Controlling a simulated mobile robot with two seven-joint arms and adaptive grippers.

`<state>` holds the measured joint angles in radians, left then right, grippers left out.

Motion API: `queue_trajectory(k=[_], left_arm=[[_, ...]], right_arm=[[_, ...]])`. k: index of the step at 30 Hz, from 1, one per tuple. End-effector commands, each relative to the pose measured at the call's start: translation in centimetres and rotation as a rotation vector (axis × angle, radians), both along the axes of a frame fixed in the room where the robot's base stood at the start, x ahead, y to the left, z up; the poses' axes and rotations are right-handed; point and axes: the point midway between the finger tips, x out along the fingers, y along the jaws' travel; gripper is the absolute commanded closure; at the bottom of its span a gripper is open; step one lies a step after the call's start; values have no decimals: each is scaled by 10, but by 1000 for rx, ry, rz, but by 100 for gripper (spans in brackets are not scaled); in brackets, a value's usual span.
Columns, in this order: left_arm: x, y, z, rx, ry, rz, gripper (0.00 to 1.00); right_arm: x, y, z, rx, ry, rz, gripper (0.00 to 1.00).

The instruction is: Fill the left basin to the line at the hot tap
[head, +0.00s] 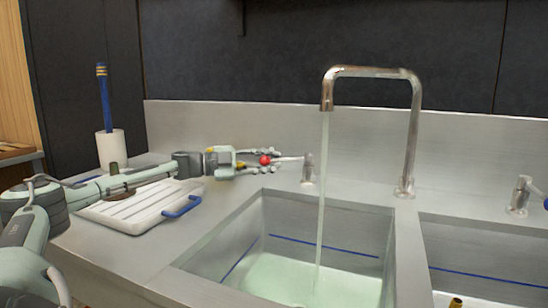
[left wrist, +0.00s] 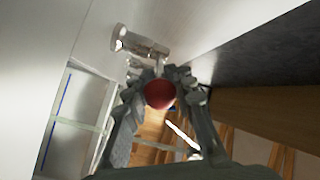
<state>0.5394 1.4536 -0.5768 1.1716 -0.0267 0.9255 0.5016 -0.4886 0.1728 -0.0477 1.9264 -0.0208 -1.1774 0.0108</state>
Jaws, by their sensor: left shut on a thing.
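My left gripper (head: 268,160) is shut on the red knob (head: 265,160) of the hot tap lever, left of the tap's metal post (head: 308,170). The left wrist view shows the red knob (left wrist: 160,93) between the fingers and the metal tap body (left wrist: 140,44) beyond. Water (head: 321,190) runs from the tall spout (head: 328,92) into the left basin (head: 300,215). The pale green water (head: 285,275) in it lies below the blue line (head: 325,245) on its walls. My right gripper is not in view.
A white ribbed board (head: 140,208) with a blue handle (head: 182,207) lies on the counter left of the basin. A white holder (head: 111,150) with a blue stick stands behind it. The right basin (head: 470,250) and another tap (head: 520,195) are at the right.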

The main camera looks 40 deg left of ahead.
Motion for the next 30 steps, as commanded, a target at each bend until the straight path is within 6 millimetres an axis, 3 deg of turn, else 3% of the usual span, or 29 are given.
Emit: queue_trajectory(k=[12, 13, 18, 26, 30], left_arm=[[0, 2, 0, 1, -1, 3, 100], [0, 2, 0, 1, -1, 3, 74], [0, 1, 0, 0, -1, 1, 54], [0, 1, 0, 1, -1, -1, 54], [0, 1, 10, 0, -3, -1, 54]], right_arm=[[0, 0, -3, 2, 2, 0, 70], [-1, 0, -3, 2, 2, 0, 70], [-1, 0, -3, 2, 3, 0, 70], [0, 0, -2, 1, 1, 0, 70], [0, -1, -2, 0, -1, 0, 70]])
